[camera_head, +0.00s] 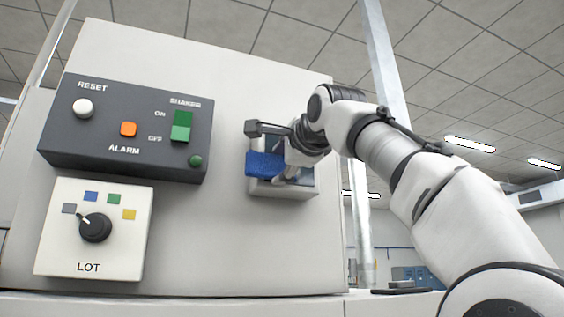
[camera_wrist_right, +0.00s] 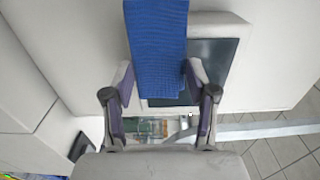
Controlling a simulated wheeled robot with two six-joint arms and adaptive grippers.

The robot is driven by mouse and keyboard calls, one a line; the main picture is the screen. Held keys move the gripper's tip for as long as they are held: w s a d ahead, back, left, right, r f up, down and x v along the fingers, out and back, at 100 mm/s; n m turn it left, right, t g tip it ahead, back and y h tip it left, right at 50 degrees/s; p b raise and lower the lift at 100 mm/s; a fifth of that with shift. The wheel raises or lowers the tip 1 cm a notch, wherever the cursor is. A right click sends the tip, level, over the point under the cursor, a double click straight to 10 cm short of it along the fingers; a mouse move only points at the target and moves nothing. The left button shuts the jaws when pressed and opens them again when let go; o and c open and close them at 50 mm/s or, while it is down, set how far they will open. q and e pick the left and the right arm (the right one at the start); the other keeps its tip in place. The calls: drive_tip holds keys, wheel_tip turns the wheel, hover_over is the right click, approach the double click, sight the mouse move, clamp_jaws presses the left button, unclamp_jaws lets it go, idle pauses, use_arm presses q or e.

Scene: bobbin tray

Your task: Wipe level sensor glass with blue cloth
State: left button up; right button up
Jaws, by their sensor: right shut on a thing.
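My right gripper (camera_wrist_right: 159,92) is shut on a blue cloth (camera_wrist_right: 158,40), which sticks out ahead of its fingers. In the head view the cloth (camera_head: 263,165) is at the left part of the level sensor, a pale box on the panel front. The sensor's dark glass (camera_wrist_right: 205,68) shows in the right wrist view, partly hidden behind the cloth. The cloth lies over or just in front of the glass's left part; I cannot tell if it touches. The sensor's pale housing (camera_head: 285,190) shows below the gripper. My left gripper is not in view.
A dark control box (camera_head: 125,132) with a white reset button, orange alarm button and green shaker switch is on the panel, left of the sensor. A LOT selector plate (camera_head: 93,250) with a black knob is below it. A metal post (camera_head: 385,75) stands to the right.

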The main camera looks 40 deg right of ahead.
drive_tip(key=shift+w+a, duration=0.1)
drive_tip(key=shift+w+d, duration=0.2)
drive_tip(key=shift+w, duration=0.05)
drive_tip(key=shift+p+x, duration=0.55)
drive_tip(key=shift+x, duration=0.25)
